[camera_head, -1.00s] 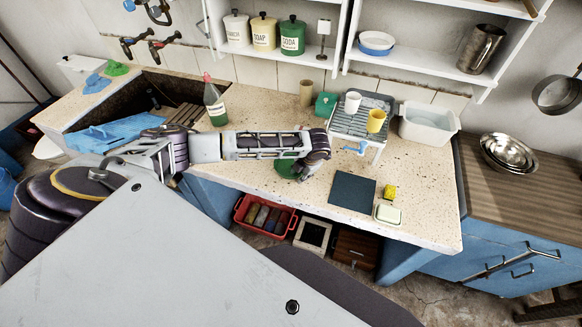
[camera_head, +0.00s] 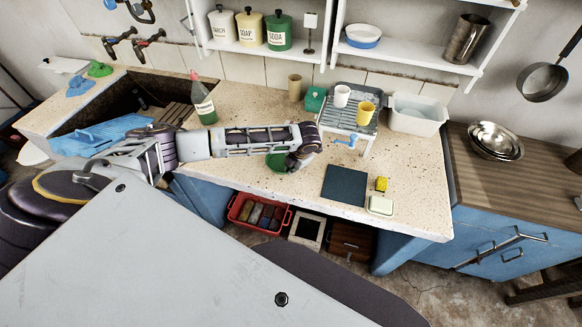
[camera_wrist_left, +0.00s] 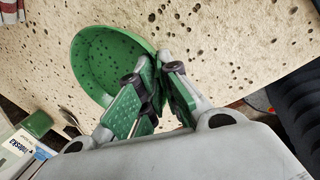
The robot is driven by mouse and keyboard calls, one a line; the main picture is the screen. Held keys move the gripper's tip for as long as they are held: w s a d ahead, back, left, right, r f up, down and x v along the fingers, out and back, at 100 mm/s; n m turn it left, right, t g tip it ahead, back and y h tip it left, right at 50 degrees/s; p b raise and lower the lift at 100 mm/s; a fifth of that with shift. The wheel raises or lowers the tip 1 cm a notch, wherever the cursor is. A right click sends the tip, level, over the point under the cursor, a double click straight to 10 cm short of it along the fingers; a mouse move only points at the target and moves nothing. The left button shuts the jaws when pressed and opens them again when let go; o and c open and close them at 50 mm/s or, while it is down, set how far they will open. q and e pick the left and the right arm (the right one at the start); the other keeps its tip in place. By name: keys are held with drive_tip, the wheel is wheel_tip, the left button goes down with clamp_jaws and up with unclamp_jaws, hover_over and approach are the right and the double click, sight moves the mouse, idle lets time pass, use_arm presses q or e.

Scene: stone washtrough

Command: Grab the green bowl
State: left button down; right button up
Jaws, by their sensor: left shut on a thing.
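The green bowl (camera_head: 276,163) is on the speckled stone counter in the head view, partly hidden behind my left gripper (camera_head: 293,166). In the left wrist view the round green bowl (camera_wrist_left: 98,62) shows its inside, with the speckled counter around it. My left gripper (camera_wrist_left: 160,97) is shut on the bowl's rim, its fingers on either side of the near wall. I cannot tell whether the bowl is raised off the counter. My right gripper is not in view.
A dark square mat (camera_head: 345,185), a yellow sponge (camera_head: 382,184) and a pale soap dish (camera_head: 380,205) lie to the right. A rack (camera_head: 350,118) with two cups and a green bottle (camera_head: 203,105) stand farther back. The sink (camera_head: 105,98) is at the left.

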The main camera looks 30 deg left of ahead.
use_arm(q)
wheel_tip(320, 180, up, 10)
drive_tip(key=shift+f, duration=0.2)
idle(0.3)
